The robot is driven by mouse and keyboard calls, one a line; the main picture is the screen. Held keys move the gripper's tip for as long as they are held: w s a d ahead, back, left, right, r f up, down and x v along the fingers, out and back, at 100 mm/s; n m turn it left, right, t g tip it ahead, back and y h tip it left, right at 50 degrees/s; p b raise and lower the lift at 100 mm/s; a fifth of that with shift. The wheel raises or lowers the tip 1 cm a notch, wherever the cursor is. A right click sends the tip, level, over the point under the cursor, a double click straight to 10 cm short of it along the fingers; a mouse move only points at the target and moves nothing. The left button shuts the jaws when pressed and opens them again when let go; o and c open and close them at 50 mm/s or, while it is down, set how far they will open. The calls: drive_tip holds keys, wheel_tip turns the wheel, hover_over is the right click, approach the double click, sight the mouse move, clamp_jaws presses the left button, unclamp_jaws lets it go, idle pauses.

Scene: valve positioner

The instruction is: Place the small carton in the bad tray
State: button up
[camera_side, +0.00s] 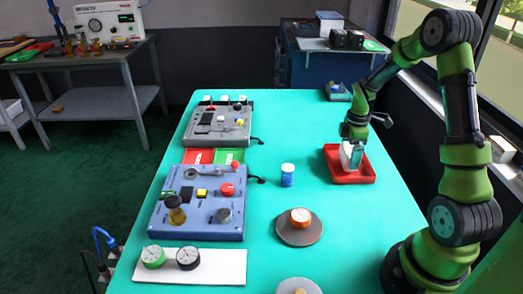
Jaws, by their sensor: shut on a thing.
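My gripper (353,148) points down over the red tray (352,179) at the right of the table. It is shut on a small white carton (346,155), which is in or just above the red tray. I cannot tell whether the carton touches the tray floor. The gripper hides part of the carton. The red tray is taken as the bad tray; no label on it is readable.
A blue-and-white cylinder (287,175) stands left of the tray. Two control boxes (198,205) (219,125) stand along the left. The table (370,225) is clear in front of the tray.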

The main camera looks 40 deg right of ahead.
sight(351, 150)
drive_tip(key=shift+f, duration=0.4)
drive_tip(key=shift+f, duration=0.15)
drive_tip(key=o, duration=0.7)
drive_tip(key=shift+o, duration=0.2)
wheel_tip(351, 150, up, 12)
drive_tip(key=shift+f, duration=0.2)
drive_tip(key=s+a+r+m+t, duration=0.1)
drive_tip(key=a+r+m+t, duration=0.15)
drive_tip(key=a+r, duration=0.4)
drive_tip(key=s+a+r+m+t, duration=0.1)
drive_tip(key=a+r+m, duration=0.25)
drive_tip(key=a, duration=0.55)
drive_tip(key=s+a+m+t+y, duration=0.2)
drive_tip(key=s+a+m, duration=0.5)
drive_tip(key=a, duration=0.4)
drive_tip(key=shift+s+a+r+t, duration=0.25)
drive_tip(key=shift+r+t, duration=0.2)
drive_tip(key=shift+t, duration=0.4)
